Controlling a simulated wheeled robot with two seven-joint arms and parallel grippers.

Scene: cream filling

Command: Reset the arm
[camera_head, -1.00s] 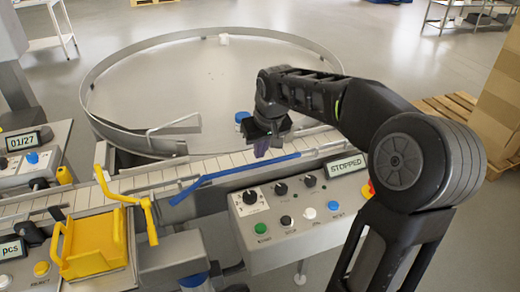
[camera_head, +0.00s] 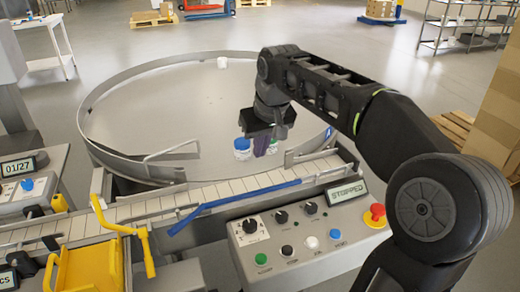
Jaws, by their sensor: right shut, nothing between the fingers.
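My right arm reaches in from the right, and its gripper (camera_head: 264,147) hangs pointing down over the near edge of the round table (camera_head: 170,100). The gripper is shut, with nothing seen between its fingers. A jar with a blue lid (camera_head: 242,148) stands on the table just left of the gripper and shows clear of it. My left gripper is not in view.
A conveyor (camera_head: 150,208) with a blue guide rail (camera_head: 235,203) runs in front. The control panel (camera_head: 300,240) has a display reading STOPPED (camera_head: 347,190) and a red emergency button (camera_head: 375,215). A yellow bracket (camera_head: 130,230) stands at left.

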